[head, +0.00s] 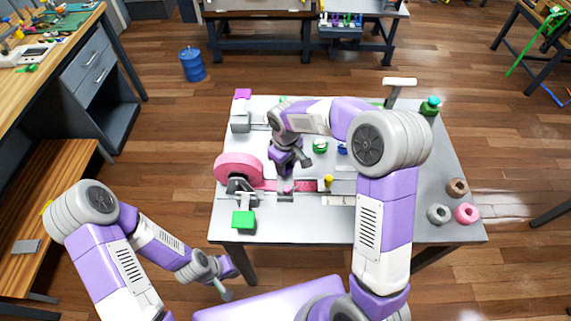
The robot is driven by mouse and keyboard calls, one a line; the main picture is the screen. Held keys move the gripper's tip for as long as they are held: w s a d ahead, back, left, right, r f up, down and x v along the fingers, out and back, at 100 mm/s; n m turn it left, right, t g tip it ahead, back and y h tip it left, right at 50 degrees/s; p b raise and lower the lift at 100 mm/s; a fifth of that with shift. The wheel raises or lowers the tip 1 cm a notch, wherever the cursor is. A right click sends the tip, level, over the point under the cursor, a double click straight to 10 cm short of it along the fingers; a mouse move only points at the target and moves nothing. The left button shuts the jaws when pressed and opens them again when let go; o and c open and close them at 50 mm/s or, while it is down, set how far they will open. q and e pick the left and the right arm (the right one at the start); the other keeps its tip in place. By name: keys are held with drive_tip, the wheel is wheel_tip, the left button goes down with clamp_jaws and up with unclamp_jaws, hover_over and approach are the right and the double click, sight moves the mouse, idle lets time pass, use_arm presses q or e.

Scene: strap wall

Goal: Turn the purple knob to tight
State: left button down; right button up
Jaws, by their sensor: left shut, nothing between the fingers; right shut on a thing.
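My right gripper (285,177) points down at a small grey bracket (286,198) on the pink strap, near the table's middle. It is shut on a small purple-pink piece there, which looks like the purple knob (287,188). The fingers hide most of it, so I cannot tell how far it is turned. The pink strap (309,185) runs right from a pink roll (236,167) and passes at the bracket. My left gripper (225,291) is shut and empty, low in front of the table's left side and away from the objects.
The grey table (395,222) also holds a green block (243,219), a magenta block (243,93), a yellow knob (328,181), green knobs (320,146) and several rings (466,213) at the right. A white-topped T-shaped post (399,82) stands at the back.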

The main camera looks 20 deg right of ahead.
drive_tip(key=shift+m, duration=0.4)
drive_tip(key=o, duration=1)
drive_tip(key=shift+o, duration=0.2)
wheel_tip(320, 180, up, 8)
drive_tip(key=shift+f+p, duration=0.2)
drive_tip(key=shift+p, duration=0.6)
drive_tip(key=shift+r, duration=0.1)
